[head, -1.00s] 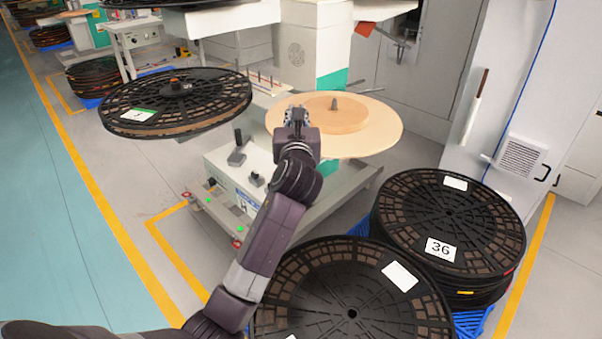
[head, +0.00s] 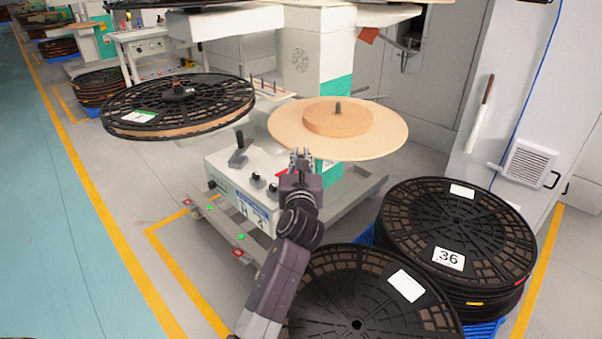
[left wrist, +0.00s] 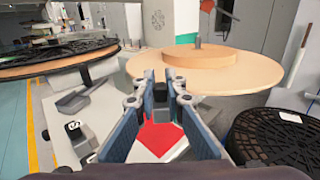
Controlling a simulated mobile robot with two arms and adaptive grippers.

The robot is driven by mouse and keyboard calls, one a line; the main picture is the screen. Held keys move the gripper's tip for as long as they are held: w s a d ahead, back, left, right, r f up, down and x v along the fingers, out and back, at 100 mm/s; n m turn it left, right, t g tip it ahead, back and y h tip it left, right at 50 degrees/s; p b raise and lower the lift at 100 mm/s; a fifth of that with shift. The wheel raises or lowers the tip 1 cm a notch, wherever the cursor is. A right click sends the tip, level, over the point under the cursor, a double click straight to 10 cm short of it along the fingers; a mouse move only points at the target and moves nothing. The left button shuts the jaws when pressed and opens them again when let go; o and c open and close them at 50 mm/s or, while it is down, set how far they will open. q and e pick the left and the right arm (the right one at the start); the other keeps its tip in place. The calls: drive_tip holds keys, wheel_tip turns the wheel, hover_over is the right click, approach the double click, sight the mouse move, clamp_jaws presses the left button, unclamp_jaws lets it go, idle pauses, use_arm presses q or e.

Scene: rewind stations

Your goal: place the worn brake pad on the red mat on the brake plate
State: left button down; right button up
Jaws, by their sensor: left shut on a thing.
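My left gripper (head: 300,156) is shut on a small dark block, which I take to be the worn brake pad (left wrist: 160,95); it sits between the fingertips in the left wrist view. The red mat (left wrist: 163,138) lies below and behind the fingers on the machine's pale top, partly hidden by them. In the head view only a red corner of it shows (head: 282,174), left of the gripper. The gripper looks to be above the mat; the gap is unclear. I cannot single out the brake plate. My right gripper is not in view.
A wooden disc with a raised hub (head: 338,117) stands just beyond the gripper. A black reel (head: 180,104) is at the left, above the control box with a lever (head: 238,152). Stacked black reels (head: 458,235) stand at the lower right. Clear floor lies at the left.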

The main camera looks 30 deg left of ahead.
use_arm(q)
drive_tip(key=shift+f, duration=0.4)
drive_tip(key=shift+f+b, duration=0.95)
drive_tip(key=shift+f, duration=0.65)
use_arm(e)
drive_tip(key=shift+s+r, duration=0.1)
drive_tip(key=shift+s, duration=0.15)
use_arm(q)
drive_tip(key=shift+f, duration=0.1)
drive_tip(key=c, duration=2)
unclamp_jaws()
drive_tip(key=shift+f, duration=0.1)
